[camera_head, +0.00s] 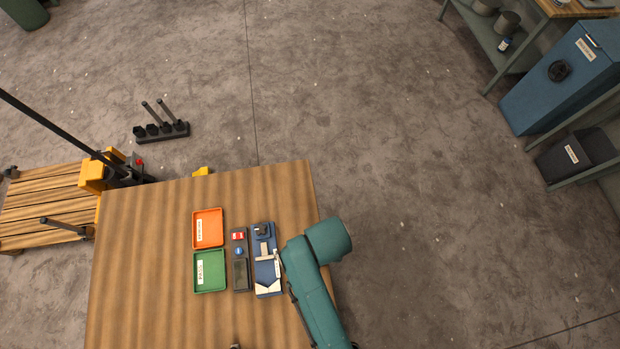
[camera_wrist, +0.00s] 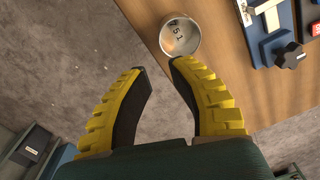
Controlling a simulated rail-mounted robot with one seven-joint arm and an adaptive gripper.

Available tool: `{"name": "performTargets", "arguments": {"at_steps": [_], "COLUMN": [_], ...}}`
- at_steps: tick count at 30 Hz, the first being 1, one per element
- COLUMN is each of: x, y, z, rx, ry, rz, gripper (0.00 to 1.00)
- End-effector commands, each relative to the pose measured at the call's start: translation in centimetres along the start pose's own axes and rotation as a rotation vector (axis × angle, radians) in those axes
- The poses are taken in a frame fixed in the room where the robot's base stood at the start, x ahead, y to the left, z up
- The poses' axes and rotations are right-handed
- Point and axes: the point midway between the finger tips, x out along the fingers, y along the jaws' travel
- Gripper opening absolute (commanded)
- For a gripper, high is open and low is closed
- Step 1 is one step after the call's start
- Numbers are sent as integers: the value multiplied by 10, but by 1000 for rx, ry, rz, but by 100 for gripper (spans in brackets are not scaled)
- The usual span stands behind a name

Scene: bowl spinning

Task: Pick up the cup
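A round, silvery metal cup (camera_wrist: 180,36) with dark characters inside stands on the wooden table (camera_wrist: 225,75), close to its edge, in the wrist view. I look down into its open top, and it seems empty. My gripper (camera_wrist: 158,68) has yellow-backed, black-padded fingers spread apart with nothing between them. The cup is just beyond the fingertips, nearest the right finger; the height between them is hard to tell. In the head view I cannot make out the cup or my gripper; my teal arm covers the table's right edge.
On the table (camera_head: 145,240) lie an orange tray (camera_head: 208,240), a green tray (camera_head: 210,286), a narrow dark panel (camera_head: 240,275) and a blue fixture (camera_head: 268,287). The fixture's black knob (camera_wrist: 289,56) is right of the cup. The table's left part is clear.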

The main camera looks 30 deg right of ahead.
Motion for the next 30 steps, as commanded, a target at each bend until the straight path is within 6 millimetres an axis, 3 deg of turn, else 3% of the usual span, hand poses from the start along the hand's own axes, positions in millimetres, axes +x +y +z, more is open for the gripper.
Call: {"name": "performTargets", "arguments": {"at_steps": [3, 10, 17, 26, 29, 30], "x": [27, 52, 91, 95, 95, 95], "y": [0, -2, -4, -4, -4, -4], "z": [0, 2, 6, 6, 6, 6], "rx": [-1, -3, -1, -2, -2, -2], "ry": [0, 1, 3, 4, 4, 4], "rz": [0, 0, -1, -2, -2, -2], "gripper": [21, 21, 21, 20, 1, 0]}}
